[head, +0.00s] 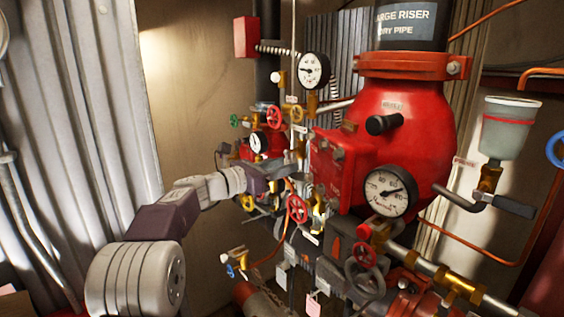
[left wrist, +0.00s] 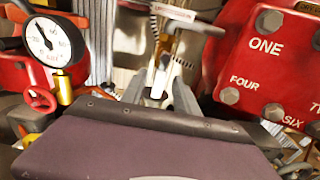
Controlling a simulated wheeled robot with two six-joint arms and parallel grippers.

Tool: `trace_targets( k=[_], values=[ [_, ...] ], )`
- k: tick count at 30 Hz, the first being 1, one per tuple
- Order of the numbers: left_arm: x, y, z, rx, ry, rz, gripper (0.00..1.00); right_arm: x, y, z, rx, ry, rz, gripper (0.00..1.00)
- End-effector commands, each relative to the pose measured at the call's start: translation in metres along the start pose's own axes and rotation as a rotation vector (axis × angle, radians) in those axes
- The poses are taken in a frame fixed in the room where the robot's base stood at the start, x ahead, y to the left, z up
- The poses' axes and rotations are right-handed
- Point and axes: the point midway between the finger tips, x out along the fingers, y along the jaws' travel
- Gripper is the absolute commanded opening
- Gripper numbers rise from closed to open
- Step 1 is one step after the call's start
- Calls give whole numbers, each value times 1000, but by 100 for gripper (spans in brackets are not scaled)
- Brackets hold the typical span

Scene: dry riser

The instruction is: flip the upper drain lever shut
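My left gripper (head: 287,172) reaches in from the left among the small brass valves, left of the big red riser valve. In the left wrist view, its two grey fingers (left wrist: 160,90) stand apart with a gap between them. Beyond the fingertips is a brass valve (left wrist: 164,48) with a pale, flat bar (left wrist: 180,14) across its top, which looks like the upper drain lever. Its small lettering is too blurred to read surely. The bar lies roughly crosswise, above the fingers in the picture, and appears apart from them. My right gripper is not in view.
The red valve body (head: 405,120) and its bolted cover (left wrist: 262,60) are close on the right. A gauge (left wrist: 48,42) and a red handwheel (left wrist: 40,99) are close on the left. Another red handwheel (head: 297,209) sits just below the gripper. Corrugated metal (head: 85,110) stands at left.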

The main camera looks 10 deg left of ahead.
Motion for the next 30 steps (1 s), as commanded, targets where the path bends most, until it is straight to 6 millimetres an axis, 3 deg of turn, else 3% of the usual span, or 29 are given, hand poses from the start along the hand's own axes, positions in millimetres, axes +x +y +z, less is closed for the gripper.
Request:
trace_targets(
  k=[4, 8, 20, 30],
  values=[
    [0, 0, -1, 0, 0, 0, 36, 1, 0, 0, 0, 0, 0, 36],
    [0, 0, -1, 0, 0, 0, 0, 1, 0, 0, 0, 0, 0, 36],
    [0, 2, -3, 44, 1, 0, 0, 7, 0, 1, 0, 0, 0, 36],
    [-1, 11, -3, 287, 0, 1, 0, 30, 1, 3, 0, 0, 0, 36]
  ],
)
